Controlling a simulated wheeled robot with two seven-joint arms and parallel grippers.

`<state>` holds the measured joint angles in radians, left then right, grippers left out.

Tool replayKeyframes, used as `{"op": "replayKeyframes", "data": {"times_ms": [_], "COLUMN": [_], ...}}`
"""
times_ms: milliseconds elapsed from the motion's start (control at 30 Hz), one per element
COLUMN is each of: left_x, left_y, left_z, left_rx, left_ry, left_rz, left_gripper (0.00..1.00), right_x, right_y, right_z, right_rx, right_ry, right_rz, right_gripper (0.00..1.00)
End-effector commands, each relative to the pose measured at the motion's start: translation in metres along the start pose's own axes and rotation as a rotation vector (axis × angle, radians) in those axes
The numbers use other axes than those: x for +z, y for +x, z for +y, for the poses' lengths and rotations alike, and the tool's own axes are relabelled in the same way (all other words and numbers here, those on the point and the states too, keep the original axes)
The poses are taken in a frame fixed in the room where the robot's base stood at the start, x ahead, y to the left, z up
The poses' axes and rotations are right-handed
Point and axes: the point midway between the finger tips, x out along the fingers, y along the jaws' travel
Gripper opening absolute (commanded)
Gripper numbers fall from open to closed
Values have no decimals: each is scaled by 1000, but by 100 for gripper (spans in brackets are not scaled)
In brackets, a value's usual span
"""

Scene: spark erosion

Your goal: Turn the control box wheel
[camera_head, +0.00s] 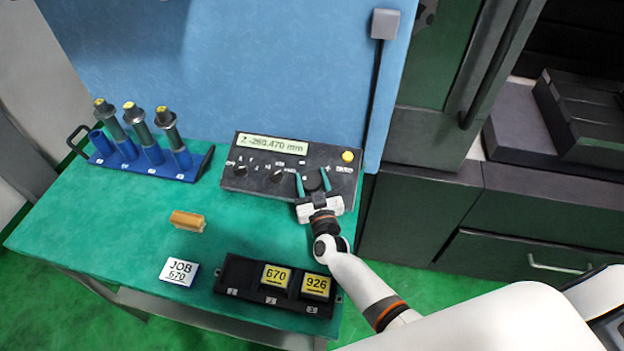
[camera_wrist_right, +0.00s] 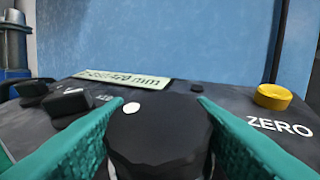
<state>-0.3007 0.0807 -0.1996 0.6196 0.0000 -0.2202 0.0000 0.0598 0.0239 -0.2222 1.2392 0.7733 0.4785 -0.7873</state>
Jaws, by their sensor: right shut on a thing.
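The black control box (camera_head: 258,184) stands at the back right of the green table, with a display (camera_head: 272,144) that reads about -260.470 mm. Its dark round wheel (camera_head: 313,180) sits at the box's right part. My right gripper (camera_head: 313,184) is shut on the wheel, one teal finger on each side. In the right wrist view the black wheel (camera_wrist_right: 160,138) with a white dot on top fills the space between the fingers (camera_wrist_right: 160,125). A yellow ZERO button (camera_wrist_right: 272,96) is right of the wheel. My left gripper is out of view.
A blue rack (camera_head: 150,162) with several cylindrical tools stands at the back left. A blue panel (camera_head: 270,60) rises behind.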

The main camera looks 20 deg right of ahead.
Motion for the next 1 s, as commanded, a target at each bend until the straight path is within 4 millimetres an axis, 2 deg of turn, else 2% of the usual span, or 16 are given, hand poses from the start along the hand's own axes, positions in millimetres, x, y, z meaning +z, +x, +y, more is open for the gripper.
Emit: {"op": "replayKeyframes", "data": {"times_ms": [67,100,200,233,567,667,1000], "left_x": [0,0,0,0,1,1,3], "left_y": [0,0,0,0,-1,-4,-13], "left_z": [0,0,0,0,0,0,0], "left_rx": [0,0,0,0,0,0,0], "left_ry": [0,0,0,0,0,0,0], "left_rz": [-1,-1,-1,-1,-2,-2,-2], "left_gripper": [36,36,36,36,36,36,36], "right_x": [0,0,0,0,4,17,80], "right_y": [0,0,0,0,0,1,7], "right_z": [0,0,0,0,0,0,-6], "right_rx": [1,1,1,2,2,1,-1], "right_ry": [2,2,2,1,2,5,5], "right_rz": [-1,-1,-1,-1,0,-1,-2], "right_gripper": [27,53,69,71,71,71,71]}}
